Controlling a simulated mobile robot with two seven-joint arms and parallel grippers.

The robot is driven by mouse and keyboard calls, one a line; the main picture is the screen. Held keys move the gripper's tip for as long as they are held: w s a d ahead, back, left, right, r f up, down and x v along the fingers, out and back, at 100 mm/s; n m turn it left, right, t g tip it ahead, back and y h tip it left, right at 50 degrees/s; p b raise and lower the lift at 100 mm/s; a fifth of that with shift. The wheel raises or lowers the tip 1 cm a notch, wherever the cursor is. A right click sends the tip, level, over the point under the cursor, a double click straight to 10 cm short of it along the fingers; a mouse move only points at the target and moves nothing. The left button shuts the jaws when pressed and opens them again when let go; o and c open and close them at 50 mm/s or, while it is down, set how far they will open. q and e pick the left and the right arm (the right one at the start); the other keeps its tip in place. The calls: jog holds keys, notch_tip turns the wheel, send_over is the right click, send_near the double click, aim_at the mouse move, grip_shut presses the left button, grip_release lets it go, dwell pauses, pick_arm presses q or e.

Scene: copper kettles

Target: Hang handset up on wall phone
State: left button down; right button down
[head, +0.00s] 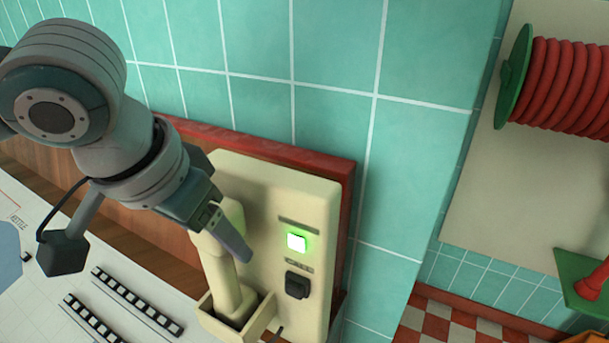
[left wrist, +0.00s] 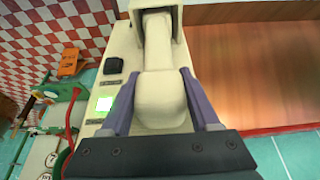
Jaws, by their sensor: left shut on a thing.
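The cream wall phone (head: 318,212) has a lit green square light (head: 297,242), a black knob (head: 297,285) and an open box-like cradle (head: 262,318) at its bottom. The cream handset (head: 222,270) stands roughly upright, its lower end inside the cradle. My left gripper (head: 228,232) is shut on the handset's upper end. In the left wrist view, the purple fingers (left wrist: 160,105) sit on both sides of the handset (left wrist: 160,98), and its far end reaches into the cradle (left wrist: 183,22). The handset's bottom is hidden inside the cradle. My right gripper is not in view.
The phone is against a red-edged wooden panel (head: 140,205) on a teal tiled wall (head: 320,60). A white sheet with black strips (head: 135,300) lies at the lower left. A red coiled hose on a green reel (head: 560,85) hangs at the right.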

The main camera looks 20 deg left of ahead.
pick_arm(q)
jog(key=shift+f, duration=0.1)
jog(key=shift+c, duration=0.2)
grip_release()
jog(key=shift+o, duration=0.2)
jog(key=p+v, duration=0.8)
jog(key=p, duration=0.2)
dwell(0.9)
dwell(0.8)
